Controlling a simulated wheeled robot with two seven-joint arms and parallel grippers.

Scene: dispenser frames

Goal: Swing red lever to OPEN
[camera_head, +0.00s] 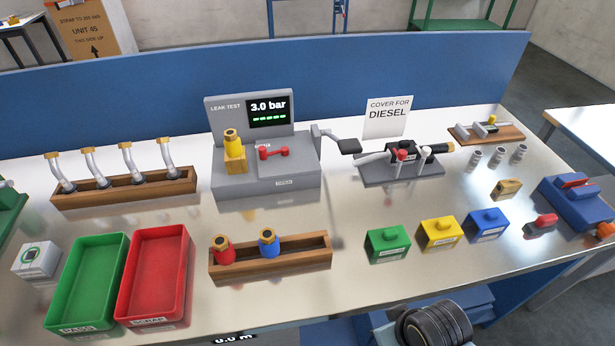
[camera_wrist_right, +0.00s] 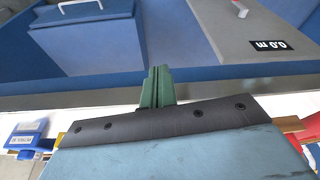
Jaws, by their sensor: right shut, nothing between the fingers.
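A short red lever (camera_head: 273,153) lies about level on the top of the grey leak-test unit (camera_head: 300,183), right of a yellow fitting. Small labels sit near it, too small to read. The unit's screen (camera_head: 268,113) reads 3.0 bar with a row of green marks. My right gripper (camera_wrist_right: 158,85) shows in the right wrist view with its green fingers shut and empty, well away from the lever. My left gripper is out of view.
A black-tipped lever arm (camera_head: 346,145) sticks out right of the unit. A wooden rack (camera_head: 290,262) with red and blue fittings stands in front. Green (camera_head: 64,315) and red (camera_head: 150,313) trays lie left. Green, yellow and blue boxes stand right. Bench between is bare.

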